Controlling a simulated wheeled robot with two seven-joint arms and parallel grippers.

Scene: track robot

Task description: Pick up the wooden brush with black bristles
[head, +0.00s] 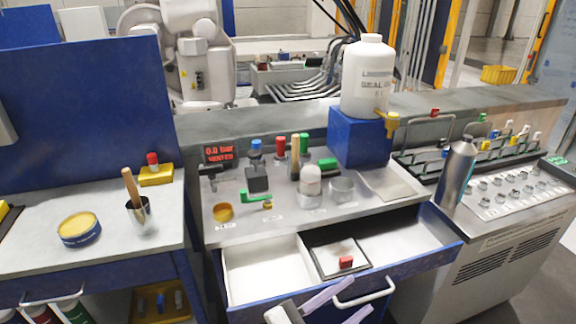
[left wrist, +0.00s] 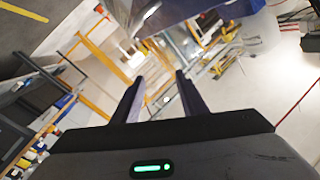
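A wooden handle (head: 132,187) stands tilted in a metal cup (head: 140,214) on the left bench. Its lower end is hidden in the cup, so I cannot see bristles there. My left gripper (head: 360,295) is low in front of the open drawer, well away from both handles. Its two fingers are apart and empty, which also shows in the left wrist view (left wrist: 158,82). My right gripper is not in view.
The open drawer (head: 262,274) juts out below the middle bench, with a red block (head: 346,262) inside. A white bottle (head: 367,75) stands on a blue block (head: 357,138). A steel flask (head: 457,172) stands on the right.

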